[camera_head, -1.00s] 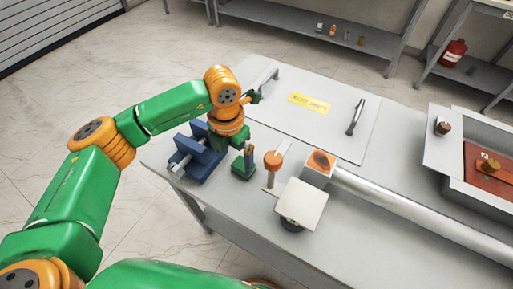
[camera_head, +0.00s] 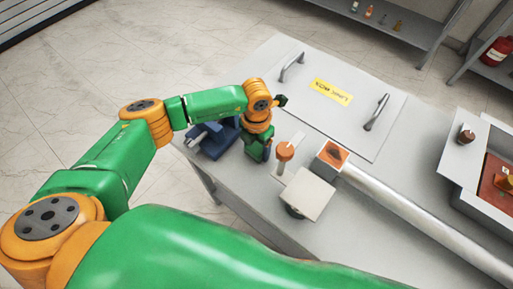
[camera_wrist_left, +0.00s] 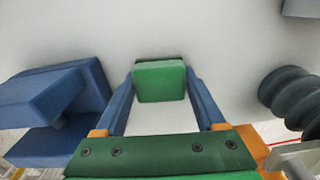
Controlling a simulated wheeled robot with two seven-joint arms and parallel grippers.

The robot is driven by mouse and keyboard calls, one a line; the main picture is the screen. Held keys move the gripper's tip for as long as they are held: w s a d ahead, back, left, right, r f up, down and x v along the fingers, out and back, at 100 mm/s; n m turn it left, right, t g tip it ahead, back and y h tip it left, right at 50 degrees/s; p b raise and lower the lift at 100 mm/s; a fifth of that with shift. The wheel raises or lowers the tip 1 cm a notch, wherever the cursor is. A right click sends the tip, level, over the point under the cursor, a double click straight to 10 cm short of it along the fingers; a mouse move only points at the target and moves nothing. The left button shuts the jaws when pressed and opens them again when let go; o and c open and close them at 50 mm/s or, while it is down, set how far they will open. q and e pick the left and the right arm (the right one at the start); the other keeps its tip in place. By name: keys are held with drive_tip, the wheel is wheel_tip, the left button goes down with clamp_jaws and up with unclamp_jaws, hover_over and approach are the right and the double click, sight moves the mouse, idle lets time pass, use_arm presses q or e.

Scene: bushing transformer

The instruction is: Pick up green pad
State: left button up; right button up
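The green pad (camera_wrist_left: 160,82) is a small block on the pale table top, seen in the left wrist view. It lies between the far ends of the two blue fingers of my left gripper (camera_wrist_left: 161,92). The fingers stand wide apart, one on each side of the pad; whether they touch it I cannot tell. In the head view my left gripper (camera_head: 258,156) points down at the table between the blue clamp and the orange-topped post, and the pad cannot be told apart from it. My right gripper is not in view.
The blue clamp (camera_head: 217,138) stands close on the left. The orange-topped post (camera_head: 284,153) and a white square plate (camera_head: 308,194) are close on the right. A long metal tube (camera_head: 425,218) with an orange end lies farther right. A handled panel (camera_head: 335,105) is behind.

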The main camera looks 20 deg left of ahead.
use_arm(q)
drive_tip(key=c, duration=0.6)
drive_tip(key=shift+r, duration=0.1)
wheel_tip(320, 180, up, 2)
drive_tip(key=shift+w+r, duration=0.1)
drive_tip(key=shift+r, duration=0.05)
drive_tip(key=s+r+b, duration=0.1)
drive_tip(key=s+r, duration=0.2)
drive_tip(key=s, duration=0.1)
drive_tip(key=s+d+r+b, duration=0.1)
drive_tip(key=s+r, duration=0.3)
drive_tip(key=s, duration=0.1)
drive_tip(key=s+r+b, duration=0.2)
drive_tip(key=s+r, duration=0.1)
drive_tip(key=s, duration=0.2)
drive_tip(key=shift+d+r, duration=0.3)
drive_tip(key=shift+d, duration=0.1)
